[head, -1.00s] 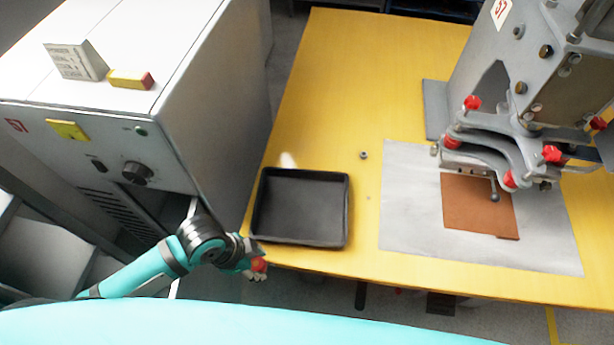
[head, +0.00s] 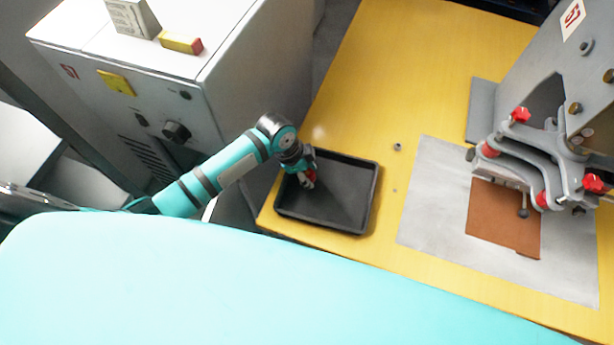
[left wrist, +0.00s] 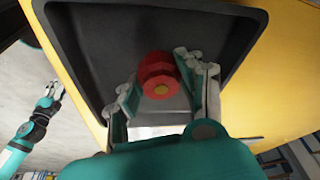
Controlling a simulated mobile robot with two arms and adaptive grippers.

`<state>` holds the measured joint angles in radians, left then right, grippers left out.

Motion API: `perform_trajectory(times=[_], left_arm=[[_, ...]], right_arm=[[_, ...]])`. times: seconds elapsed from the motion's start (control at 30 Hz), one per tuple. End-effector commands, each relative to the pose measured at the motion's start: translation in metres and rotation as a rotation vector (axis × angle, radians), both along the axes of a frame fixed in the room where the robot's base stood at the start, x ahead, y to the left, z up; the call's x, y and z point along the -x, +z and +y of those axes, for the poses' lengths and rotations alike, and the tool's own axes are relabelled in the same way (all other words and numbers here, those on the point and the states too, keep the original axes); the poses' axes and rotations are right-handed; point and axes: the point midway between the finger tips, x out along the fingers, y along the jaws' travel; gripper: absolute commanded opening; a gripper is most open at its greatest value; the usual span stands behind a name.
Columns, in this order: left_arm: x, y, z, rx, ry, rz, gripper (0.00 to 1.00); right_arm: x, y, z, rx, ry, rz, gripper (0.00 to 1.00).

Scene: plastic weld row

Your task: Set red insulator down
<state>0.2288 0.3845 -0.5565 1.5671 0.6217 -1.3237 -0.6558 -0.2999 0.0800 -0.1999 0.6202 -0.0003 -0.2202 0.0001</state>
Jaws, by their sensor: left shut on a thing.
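The red insulator (left wrist: 158,76) is a ribbed red piece with a yellowish centre, held between the fingertips of my left gripper (left wrist: 158,84). In the left wrist view the tray (left wrist: 90,95) lies behind the insulator. I cannot tell whether the insulator touches the tray floor. My right gripper (left wrist: 51,90) shows small at the left of the left wrist view, its fingers apart and empty.
The tray stands on a yellow table (head: 400,60) near its left front corner and looks otherwise empty. A small nut-like part (head: 397,146) lies right of it. A grey press (head: 540,150) stands over a brown plate (head: 490,222). A white cabinet (head: 230,70) stands left.

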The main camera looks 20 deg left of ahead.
Motion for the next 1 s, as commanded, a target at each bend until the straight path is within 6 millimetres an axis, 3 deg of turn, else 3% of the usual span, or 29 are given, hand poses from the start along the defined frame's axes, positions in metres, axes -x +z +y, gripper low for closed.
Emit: perform_trajectory(times=[0.3, 0.7, 0.73, 0.9, 1.0], left_arm=[[-0.002, -0.033, 0.0, -0.001, 0.001, 0.001, 0.05], [-0.002, -0.04, 0.0, 0.0, 0.0, -0.001, 0.05], [-0.002, -0.038, 0.0, -0.001, 0.001, -0.002, 0.42], [-0.002, -0.038, 0.001, -0.001, 0.001, -0.002, 0.62], [-0.002, -0.038, 0.001, 0.0, 0.0, -0.001, 0.62]], right_arm=[[0.0, 0.008, 0.0, 0.0, 0.0, 0.0, 0.4], [0.0, 0.005, 0.0, 0.0, 0.0, 0.0, 0.4], [0.0, 0.006, 0.0, 0.0, 0.0, 0.0, 0.4], [0.0, 0.006, 0.0, 0.0, 0.0, 0.0, 0.4], [0.0, 0.006, 0.0, -0.001, 0.0, 0.0, 0.4]])
